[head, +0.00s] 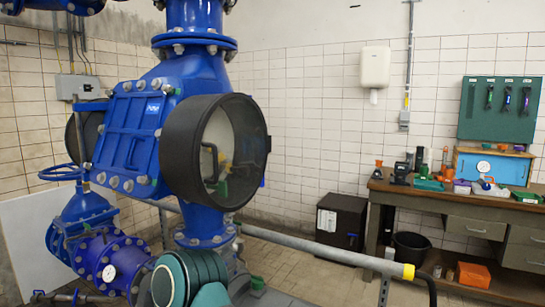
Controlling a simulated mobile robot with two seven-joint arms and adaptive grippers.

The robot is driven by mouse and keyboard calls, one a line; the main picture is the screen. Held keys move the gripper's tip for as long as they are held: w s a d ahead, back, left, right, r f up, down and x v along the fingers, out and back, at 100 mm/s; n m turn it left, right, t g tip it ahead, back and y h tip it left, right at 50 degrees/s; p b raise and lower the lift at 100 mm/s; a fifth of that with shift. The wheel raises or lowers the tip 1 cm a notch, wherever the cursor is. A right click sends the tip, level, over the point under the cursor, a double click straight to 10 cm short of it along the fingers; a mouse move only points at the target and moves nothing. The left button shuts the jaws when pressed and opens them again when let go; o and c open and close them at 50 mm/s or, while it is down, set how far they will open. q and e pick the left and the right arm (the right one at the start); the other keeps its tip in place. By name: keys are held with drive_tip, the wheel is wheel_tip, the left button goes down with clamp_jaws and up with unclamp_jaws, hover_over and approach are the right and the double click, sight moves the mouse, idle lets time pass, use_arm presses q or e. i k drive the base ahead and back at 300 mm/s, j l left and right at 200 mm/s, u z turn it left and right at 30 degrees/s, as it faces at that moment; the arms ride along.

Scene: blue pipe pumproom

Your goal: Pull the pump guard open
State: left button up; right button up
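The likely pump guard is a thick black round ring (183,150) with a clear pane (222,140). It stands upright in front of the blue pump housing (132,135) in the head view. A dark curved handle (211,160) shows within the ring. A small tab sticks out on the ring's right edge. I cannot tell whether the guard is fully shut. Neither of my grippers is in view.
Blue pipes and a valve with a handwheel (62,173) stand at the left. A grey rail with a yellow end (403,270) runs across the lower right. A workbench (455,202) with tools and a black cabinet (341,220) stand behind. Tiled floor shows between.

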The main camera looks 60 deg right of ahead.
sight(203, 121)
drive_tip(key=z, duration=1.5)
